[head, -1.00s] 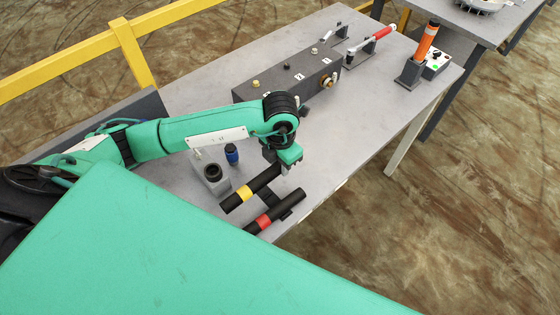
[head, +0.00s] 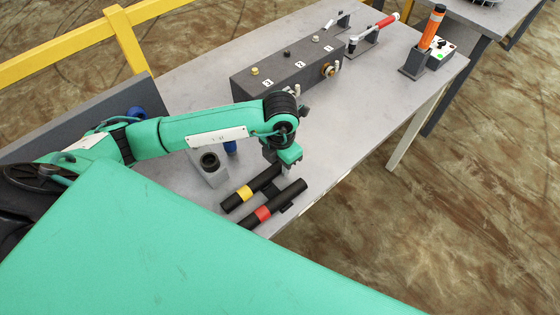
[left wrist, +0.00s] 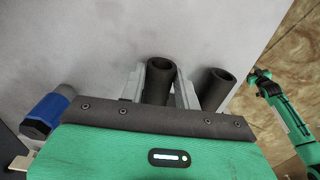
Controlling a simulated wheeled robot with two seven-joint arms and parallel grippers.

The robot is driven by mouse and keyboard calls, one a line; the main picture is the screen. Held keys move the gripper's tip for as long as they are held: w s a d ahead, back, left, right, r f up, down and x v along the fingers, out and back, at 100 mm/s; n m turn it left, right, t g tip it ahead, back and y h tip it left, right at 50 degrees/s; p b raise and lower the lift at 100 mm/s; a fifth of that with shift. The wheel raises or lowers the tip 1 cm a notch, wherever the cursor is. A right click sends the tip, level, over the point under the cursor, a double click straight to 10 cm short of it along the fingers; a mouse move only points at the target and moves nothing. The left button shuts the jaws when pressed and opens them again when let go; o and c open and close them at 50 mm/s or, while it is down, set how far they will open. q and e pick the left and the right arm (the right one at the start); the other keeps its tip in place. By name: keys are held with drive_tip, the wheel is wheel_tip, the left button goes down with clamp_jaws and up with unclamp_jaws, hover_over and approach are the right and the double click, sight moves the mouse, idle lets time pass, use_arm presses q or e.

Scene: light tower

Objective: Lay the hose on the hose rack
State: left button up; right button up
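The yellow-banded black hose (head: 244,193) is held at its far end by my left gripper (head: 289,170), low over the table. In the left wrist view, my left gripper's grey fingers (left wrist: 159,88) stand on both sides of this hose's open end (left wrist: 160,78). The red-banded black hose (head: 263,213) lies close beside it, roughly parallel, and its end also shows in the left wrist view (left wrist: 217,88). The dark hose rack (head: 287,209) shows only in small part by the hoses. Whether the yellow-banded hose touches it is unclear. In the left wrist view, my green right arm (left wrist: 287,112) shows; its fingers are too small to read.
A grey block with a round socket (head: 209,162) and a blue item (head: 231,147) stand near my left forearm. A dark numbered box (head: 290,68) stands farther back. An orange cylinder (head: 431,28) stands at the far right. The table (head: 370,105) is clear to the right of the gripper.

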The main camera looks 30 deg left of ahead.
use_arm(q)
drive_tip(key=o, duration=0.3)
drive_tip(key=shift+o, duration=0.2)
drive_tip(key=shift+r, duration=0.1)
wheel_tip(320, 180, up, 14)
drive_tip(key=b, duration=0.2)
drive_tip(key=shift+f, duration=0.25)
idle(0.3)
